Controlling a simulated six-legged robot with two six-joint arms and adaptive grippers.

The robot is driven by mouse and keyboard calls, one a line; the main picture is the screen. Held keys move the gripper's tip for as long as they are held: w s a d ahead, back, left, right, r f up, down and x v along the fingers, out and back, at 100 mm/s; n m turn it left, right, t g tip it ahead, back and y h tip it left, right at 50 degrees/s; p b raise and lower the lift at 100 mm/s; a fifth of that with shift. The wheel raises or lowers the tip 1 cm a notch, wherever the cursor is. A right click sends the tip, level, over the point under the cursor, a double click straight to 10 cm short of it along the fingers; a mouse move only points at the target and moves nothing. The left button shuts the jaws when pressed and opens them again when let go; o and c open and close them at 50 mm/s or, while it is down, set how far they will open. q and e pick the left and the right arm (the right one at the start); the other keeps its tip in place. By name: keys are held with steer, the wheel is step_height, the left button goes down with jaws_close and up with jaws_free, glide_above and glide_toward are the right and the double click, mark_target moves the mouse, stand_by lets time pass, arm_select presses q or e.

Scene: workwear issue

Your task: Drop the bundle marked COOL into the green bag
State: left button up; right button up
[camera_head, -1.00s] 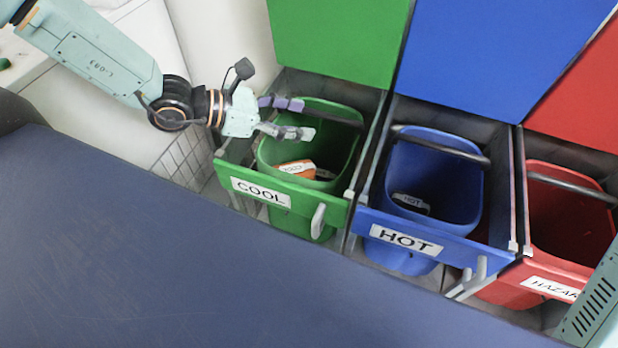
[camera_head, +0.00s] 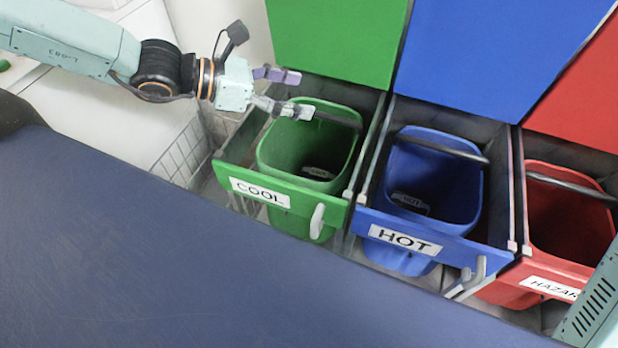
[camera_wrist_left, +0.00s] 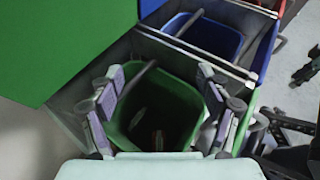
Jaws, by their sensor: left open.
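The green bag (camera_head: 285,150) is an open green bin in the pulled-out drawer labelled COOL (camera_head: 260,190). Deep inside it, in shadow, lies a bundle with a pale label (camera_head: 318,173); its print is too small to read. My left gripper (camera_head: 292,93) is open and empty above the bag's back left rim. In the left wrist view, the spread fingers (camera_wrist_left: 160,100) frame the bag (camera_wrist_left: 180,105), and two small pale-marked items (camera_wrist_left: 158,140) show in its dark inside. My right gripper is not in view.
The blue bin (camera_head: 470,185) in the HOT drawer holds a labelled item (camera_head: 411,203). The red bin (camera_head: 560,220) stands at the right. A dark blue surface (camera_head: 180,270) fills the foreground. A wire basket (camera_head: 183,152) is left of the green drawer. Green, blue and red panels rise behind.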

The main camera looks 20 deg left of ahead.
arm_select(q)
steer(key=shift+d+r, duration=0.15)
steer(key=shift+r, duration=1.85)
steer(key=shift+f, duration=0.1)
step_height(320, 180, down, 10)
steer(key=shift+r, duration=0.2)
steer(key=shift+w+r, duration=0.1)
steer(key=shift+r, duration=0.05)
stand_by(0.3)
